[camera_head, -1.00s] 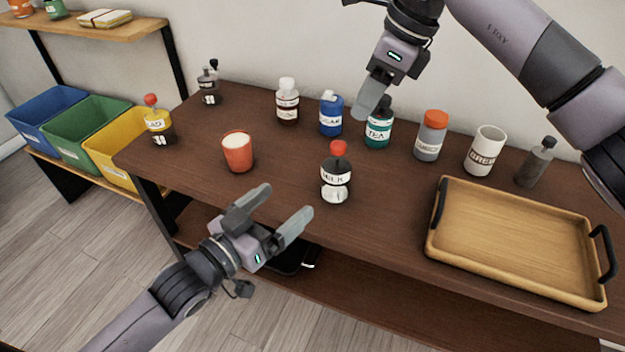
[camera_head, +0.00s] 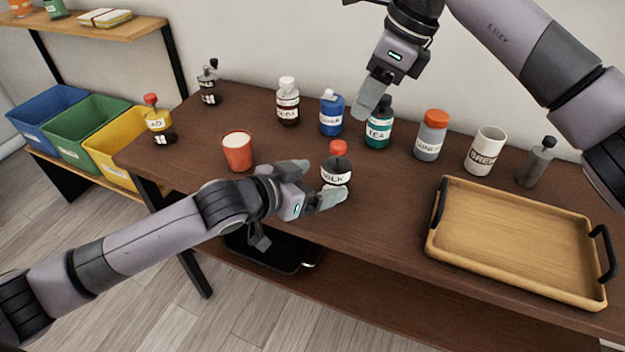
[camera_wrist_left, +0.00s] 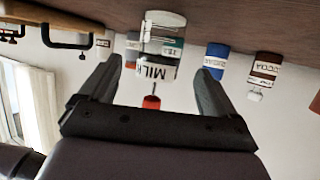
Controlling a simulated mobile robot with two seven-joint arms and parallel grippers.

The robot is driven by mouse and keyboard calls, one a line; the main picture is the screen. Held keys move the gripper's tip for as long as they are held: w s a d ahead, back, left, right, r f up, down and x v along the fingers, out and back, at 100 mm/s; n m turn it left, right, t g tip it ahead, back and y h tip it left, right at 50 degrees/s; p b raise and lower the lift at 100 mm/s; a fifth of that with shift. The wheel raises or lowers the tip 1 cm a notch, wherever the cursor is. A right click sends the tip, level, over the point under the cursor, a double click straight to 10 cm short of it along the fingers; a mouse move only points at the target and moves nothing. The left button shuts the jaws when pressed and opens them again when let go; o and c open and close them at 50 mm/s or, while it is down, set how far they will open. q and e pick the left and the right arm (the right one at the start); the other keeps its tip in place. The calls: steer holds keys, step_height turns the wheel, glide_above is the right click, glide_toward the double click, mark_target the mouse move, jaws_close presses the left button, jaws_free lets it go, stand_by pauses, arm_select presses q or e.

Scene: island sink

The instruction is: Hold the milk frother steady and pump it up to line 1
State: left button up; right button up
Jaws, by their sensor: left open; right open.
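My right gripper (camera_head: 372,92) is open and empty, above the back of the table near the TEA bottle.
An orange cup (camera_head: 237,152) stands left of the frother. Behind are a blue bottle (camera_head: 331,115), a TEA bottle (camera_head: 378,130), a grey orange-capped jar (camera_head: 430,137) and a BREW mug (camera_head: 485,152). A wooden tray (camera_head: 515,283) lies at right.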

mark_target(337, 175)
arm_select(q)
steer(key=shift+x, duration=3.25)
steer(key=shift+c, duration=0.4)
steer(key=c, duration=1.1)
steer(key=shift+o, duration=0.2)
